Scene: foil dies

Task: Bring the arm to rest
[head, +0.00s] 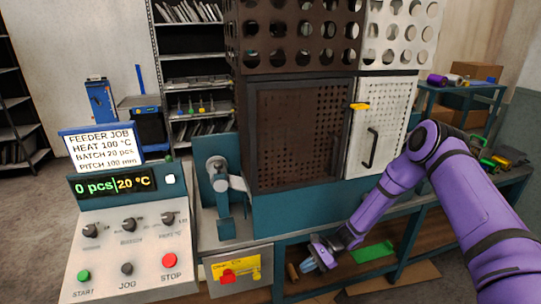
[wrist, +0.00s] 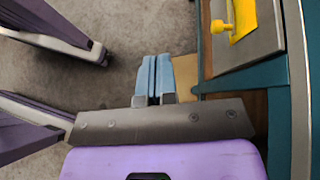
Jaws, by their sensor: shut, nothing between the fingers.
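My purple arm (head: 395,180) reaches in from the right in the head view, bent at the elbow and angled down to the left. My gripper (head: 308,266) hangs low in front of the bench, near its lower shelf. In the wrist view my gripper (wrist: 155,77) shows its two light-blue fingers together, shut with nothing between them. It points over the grey floor beside the bench's teal edge. No object touches the fingers.
A control panel (head: 130,235) with knobs and buttons stands at the left. The teal bench (head: 300,228) carries a brown mesh cabinet (head: 297,135) and a white one (head: 380,128).

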